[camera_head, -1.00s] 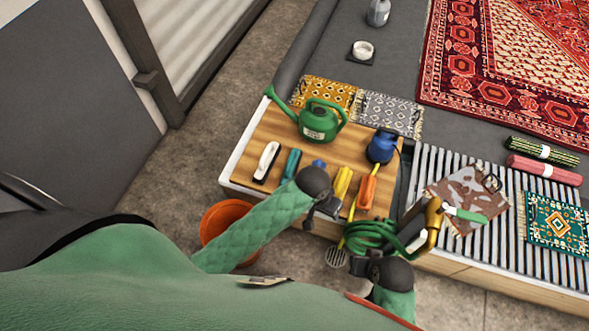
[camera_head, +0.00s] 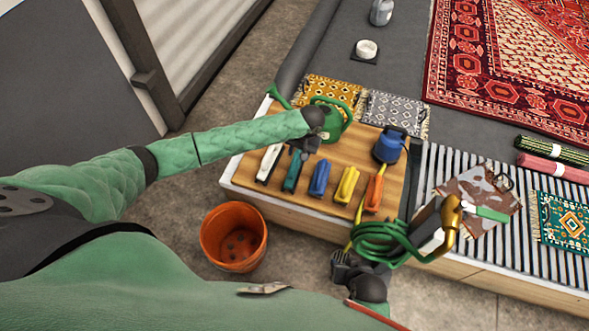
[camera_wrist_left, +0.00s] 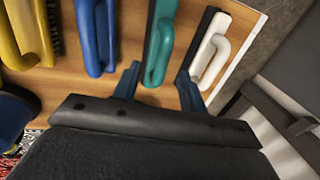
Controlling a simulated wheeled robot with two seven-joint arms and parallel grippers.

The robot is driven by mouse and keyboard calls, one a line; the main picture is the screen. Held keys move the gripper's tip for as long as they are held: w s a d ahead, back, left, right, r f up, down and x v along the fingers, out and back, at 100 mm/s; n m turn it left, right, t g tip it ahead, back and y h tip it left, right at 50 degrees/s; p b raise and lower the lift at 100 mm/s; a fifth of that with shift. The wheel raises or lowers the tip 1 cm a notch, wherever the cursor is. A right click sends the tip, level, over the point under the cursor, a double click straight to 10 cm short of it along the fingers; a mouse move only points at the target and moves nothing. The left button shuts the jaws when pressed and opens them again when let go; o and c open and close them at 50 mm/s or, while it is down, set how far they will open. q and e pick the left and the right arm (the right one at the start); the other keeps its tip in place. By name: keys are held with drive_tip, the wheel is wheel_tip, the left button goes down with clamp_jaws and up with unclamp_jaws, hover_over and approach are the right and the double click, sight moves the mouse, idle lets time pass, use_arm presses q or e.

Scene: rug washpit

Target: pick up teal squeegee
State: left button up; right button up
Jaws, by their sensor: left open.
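The teal squeegee (camera_head: 291,173) lies on the wooden board between a white squeegee (camera_head: 269,163) and a blue one (camera_head: 320,179). My left gripper (camera_head: 299,152) is above its far end. In the left wrist view, the open fingers of my left gripper (camera_wrist_left: 159,70) point at the teal squeegee (camera_wrist_left: 160,45), one finger on each side of its handle. I cannot tell whether they touch it. The gripper body hides nothing of its handle there. My right gripper (camera_head: 344,266) is low by the green hose, and its jaws are unclear.
A yellow brush (camera_head: 347,186) and an orange tool (camera_head: 374,193) lie further right on the board (camera_head: 352,149). A green watering can (camera_head: 334,127) stands behind, partly hidden by my left arm. An orange bucket (camera_head: 233,238) is on the floor. A coiled green hose (camera_head: 376,240) hangs at the edge.

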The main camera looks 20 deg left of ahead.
sight(295, 160)
use_arm(q)
drive_tip(key=shift+w+a, duration=0.45)
drive_tip(key=shift+a, duration=0.1)
drive_tip(key=shift+a+f, duration=0.15)
drive_tip(key=shift+w+a+f, duration=0.1)
drive_tip(key=shift+a+f, duration=0.1)
drive_tip(key=shift+f, duration=1.7)
drive_tip(key=shift+a+f, duration=0.15)
drive_tip(key=shift+f, duration=1.7)
clamp_jaws()
